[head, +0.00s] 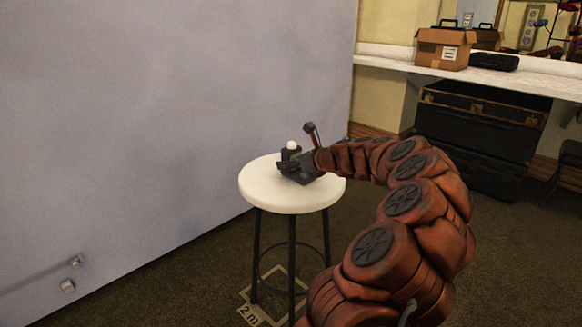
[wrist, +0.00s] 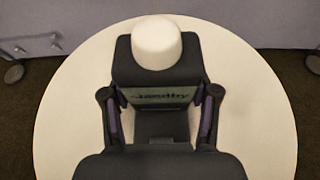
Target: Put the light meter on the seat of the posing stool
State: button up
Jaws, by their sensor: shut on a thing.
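The light meter is a dark box with a white dome on top. In the head view the light meter (head: 291,150) is over the round cream seat of the posing stool (head: 258,187). In the wrist view the light meter (wrist: 160,72) stands out against the seat (wrist: 70,110), its pale display facing me. My gripper (head: 286,165) is shut on the light meter, with one finger on each side in the wrist view (wrist: 160,108). The underside of the meter is hidden, so I cannot tell whether it touches the seat.
A grey wall panel (head: 150,110) stands behind and left of the stool. A white counter (head: 400,66) at the back right holds a cardboard box (head: 443,50) and a black case (head: 494,61). Black trunks (head: 480,125) stand below it. A floor marker (head: 262,308) lies under the stool.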

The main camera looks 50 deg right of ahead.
jog(key=shift+r, duration=0.1)
jog(key=o, duration=1.5)
jog(key=shift+s+r+p, duration=0.2)
jog(key=shift+s+p, duration=0.1)
jog(key=p+v, duration=0.4)
jog(key=v, duration=0.7)
jog(key=shift+s+a, duration=0.1)
jog(key=shift+s, duration=0.1)
